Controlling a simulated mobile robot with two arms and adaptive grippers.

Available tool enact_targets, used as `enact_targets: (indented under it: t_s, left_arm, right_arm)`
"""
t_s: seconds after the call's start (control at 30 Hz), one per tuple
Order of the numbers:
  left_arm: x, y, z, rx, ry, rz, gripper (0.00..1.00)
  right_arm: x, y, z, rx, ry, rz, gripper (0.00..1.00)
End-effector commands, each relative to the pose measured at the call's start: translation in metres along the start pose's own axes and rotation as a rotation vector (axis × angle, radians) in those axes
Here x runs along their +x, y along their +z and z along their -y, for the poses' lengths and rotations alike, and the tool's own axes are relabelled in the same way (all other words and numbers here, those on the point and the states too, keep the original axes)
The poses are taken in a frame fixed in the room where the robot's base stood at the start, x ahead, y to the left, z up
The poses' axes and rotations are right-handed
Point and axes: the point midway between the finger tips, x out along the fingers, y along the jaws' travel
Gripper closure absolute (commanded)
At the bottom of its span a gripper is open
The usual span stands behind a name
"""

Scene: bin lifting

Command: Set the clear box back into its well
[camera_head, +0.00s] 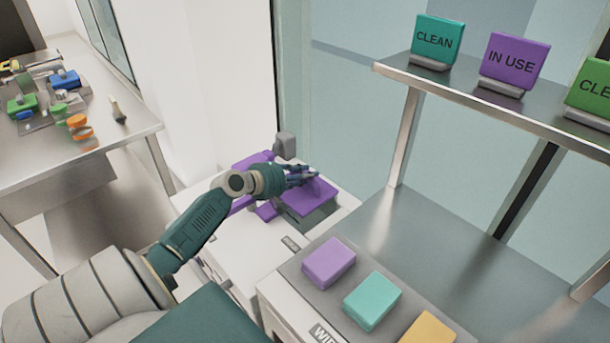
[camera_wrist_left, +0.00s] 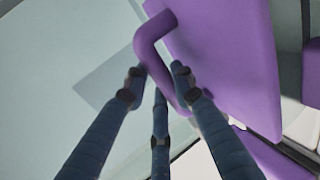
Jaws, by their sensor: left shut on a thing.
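My left gripper (camera_head: 314,176) reaches in from the left over a white unit. It is shut on a purple bent handle (camera_wrist_left: 158,48), with dark blue fingers on both sides of the handle in the left wrist view (camera_wrist_left: 158,95). The handle stands against a flat purple panel (camera_wrist_left: 225,60). In the head view the purple panel (camera_head: 310,200) lies over a dark grey-green body (camera_head: 320,220). I cannot make out the clear box's walls or the well; the hand and panel cover that area. My right gripper is not in view.
More purple parts (camera_head: 265,211) and a grey knob (camera_head: 285,144) sit beside the hand. Purple, teal and yellow pads lie on a grey top (camera_head: 300,272) in front. A metal shelf (camera_head: 470,95) with signs stands at right. A cluttered table (camera_head: 100,142) is at left.

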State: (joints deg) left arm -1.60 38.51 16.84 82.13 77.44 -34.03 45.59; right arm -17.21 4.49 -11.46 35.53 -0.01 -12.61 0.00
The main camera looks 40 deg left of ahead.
Motion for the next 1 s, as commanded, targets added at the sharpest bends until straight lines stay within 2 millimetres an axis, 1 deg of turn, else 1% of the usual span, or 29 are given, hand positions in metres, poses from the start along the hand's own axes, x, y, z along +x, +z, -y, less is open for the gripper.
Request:
enact_targets:
  t_s: [0.03,0.4,0.43,0.5,0.53,0.73,0.83,0.93,1.0]
  left_arm:
    - [0.000,-0.001,-0.003,0.001,0.004,-0.001,1.00]
    - [0.000,0.000,-0.001,0.001,0.004,-0.001,1.00]
    - [0.000,0.000,-0.001,0.001,0.004,-0.001,0.71]
    - [0.000,0.000,-0.001,0.001,0.004,-0.001,0.57]
    - [0.000,0.000,-0.001,0.001,0.004,-0.001,0.53]
    - [0.000,0.000,0.001,0.001,0.002,-0.001,0.53]
    - [-0.001,0.001,0.004,0.000,-0.003,0.001,0.53]
    - [-0.007,0.000,0.004,0.000,-0.003,0.000,0.53]
    - [-0.015,0.001,0.004,0.001,-0.003,0.000,0.53]
  right_arm:
    - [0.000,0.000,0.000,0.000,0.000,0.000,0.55]
    - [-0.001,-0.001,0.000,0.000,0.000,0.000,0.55]
    - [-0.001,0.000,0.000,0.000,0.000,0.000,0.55]
    - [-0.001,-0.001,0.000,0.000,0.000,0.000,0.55]
    - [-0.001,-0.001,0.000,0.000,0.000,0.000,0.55]
    - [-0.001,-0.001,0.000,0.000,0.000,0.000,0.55]
    - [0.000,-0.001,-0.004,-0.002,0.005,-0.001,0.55]
    - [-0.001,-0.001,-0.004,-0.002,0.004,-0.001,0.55]
    - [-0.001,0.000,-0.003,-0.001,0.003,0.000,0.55]
